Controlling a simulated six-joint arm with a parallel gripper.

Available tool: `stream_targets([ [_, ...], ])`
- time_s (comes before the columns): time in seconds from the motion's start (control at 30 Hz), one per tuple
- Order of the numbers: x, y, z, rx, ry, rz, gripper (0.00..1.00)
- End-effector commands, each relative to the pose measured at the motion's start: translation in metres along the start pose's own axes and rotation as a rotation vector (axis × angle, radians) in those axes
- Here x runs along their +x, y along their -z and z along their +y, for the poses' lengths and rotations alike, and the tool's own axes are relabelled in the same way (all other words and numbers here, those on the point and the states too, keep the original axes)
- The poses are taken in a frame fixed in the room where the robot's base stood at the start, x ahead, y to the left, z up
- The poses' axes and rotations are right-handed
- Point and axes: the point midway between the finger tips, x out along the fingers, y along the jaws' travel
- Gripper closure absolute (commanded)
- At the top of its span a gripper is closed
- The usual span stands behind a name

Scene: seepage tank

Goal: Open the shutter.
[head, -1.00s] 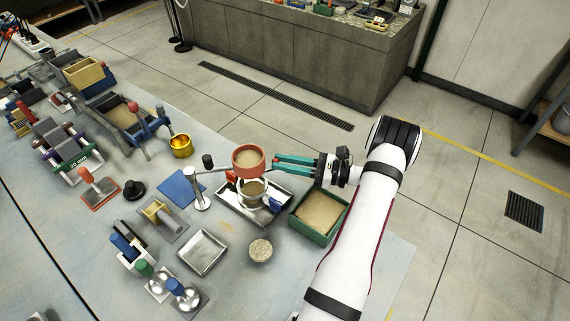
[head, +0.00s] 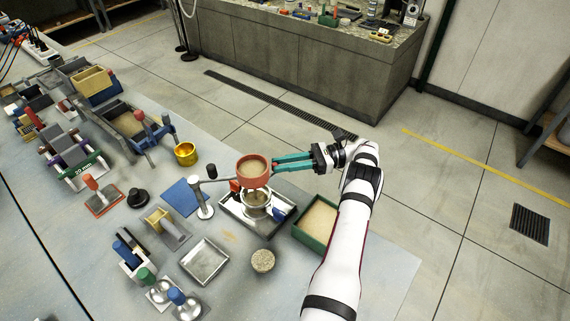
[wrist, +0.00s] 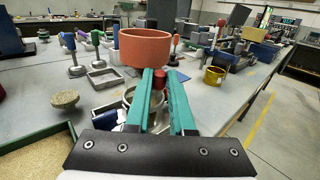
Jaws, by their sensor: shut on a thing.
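A red hopper (head: 253,168) filled with sand stands on a post's side arm above a ring and cup (head: 257,203); its outer wall also shows in the wrist view (wrist: 146,47). My gripper (head: 275,164) reaches in from the right, its teal fingers close against the hopper's right side. In the wrist view my gripper (wrist: 160,74) is shut on a small red knob (wrist: 158,79), seemingly the shutter's handle, just below the hopper. The shutter's plate is hidden. I cannot tell whether sand is falling.
A metal tray (head: 232,217) lies under the cup. A green sand box (head: 303,236) stands just right. A silver post (head: 201,200), an empty square pan (head: 203,262) and a gold cup (head: 186,153) are left. Floor is open beyond the table edge.

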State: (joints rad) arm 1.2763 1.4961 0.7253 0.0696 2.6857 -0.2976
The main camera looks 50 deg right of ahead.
Motion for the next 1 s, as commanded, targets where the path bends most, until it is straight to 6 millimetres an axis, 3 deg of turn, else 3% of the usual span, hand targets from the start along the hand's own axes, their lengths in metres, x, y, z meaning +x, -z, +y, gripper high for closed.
stream_targets([
  [0.3, 0.0003, -0.0001, -0.0001, 0.000, -0.001, 0.000, 1.00],
  [0.33, 0.0003, -0.0001, -0.0001, 0.000, -0.001, 0.000, 0.73],
  [0.47, 0.0002, -0.0001, -0.0001, 0.000, -0.001, 0.000, 0.50],
  [1.0, -0.0008, -0.0006, 0.0015, 0.001, 0.019, -0.002, 0.48],
])
